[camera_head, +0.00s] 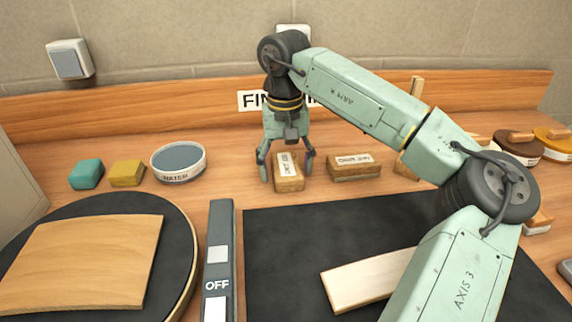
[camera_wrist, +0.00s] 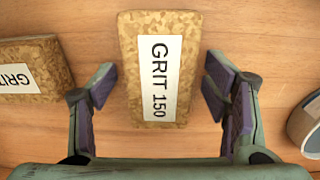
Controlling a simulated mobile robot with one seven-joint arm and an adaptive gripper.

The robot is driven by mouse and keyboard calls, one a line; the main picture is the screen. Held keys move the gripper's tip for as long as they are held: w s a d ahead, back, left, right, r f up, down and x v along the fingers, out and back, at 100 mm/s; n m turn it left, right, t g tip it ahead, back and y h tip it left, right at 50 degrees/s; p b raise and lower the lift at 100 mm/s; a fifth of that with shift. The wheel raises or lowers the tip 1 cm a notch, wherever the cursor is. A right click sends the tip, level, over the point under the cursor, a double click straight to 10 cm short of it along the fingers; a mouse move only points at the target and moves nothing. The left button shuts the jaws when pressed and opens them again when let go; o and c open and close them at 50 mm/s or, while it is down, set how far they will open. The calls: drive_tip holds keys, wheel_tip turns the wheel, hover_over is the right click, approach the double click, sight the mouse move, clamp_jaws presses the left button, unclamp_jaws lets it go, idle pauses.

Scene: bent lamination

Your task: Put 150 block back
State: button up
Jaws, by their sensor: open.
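The 150 block (camera_wrist: 184,50) is a cork block with a white label reading "GRIT 150". In the wrist view it lies on the wooden bench between my open fingers, with a gap on both sides. In the head view the same block (camera_head: 288,182) sits at the back of the bench, under my gripper (camera_head: 285,174). My gripper (camera_wrist: 159,100) points down, open, its fingers on either side of the block. A second cork block (camera_wrist: 32,68) with a "GRIT" label lies at the left of the wrist view; its number cannot be read.
Another labelled cork block (camera_head: 354,166) stands right of the 150 block. A round dish (camera_head: 178,164) and teal (camera_head: 86,174) and yellow (camera_head: 127,173) blocks lie left. A black mat (camera_head: 290,270) with a pale wood strip (camera_head: 360,278) and a turntable with a bent panel (camera_head: 90,255) fill the front.

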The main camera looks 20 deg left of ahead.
sight(285, 164)
wheel_tip(285, 164, up, 12)
drive_tip(key=shift+r+b, duration=0.15)
drive_tip(key=shift+b, duration=0.2)
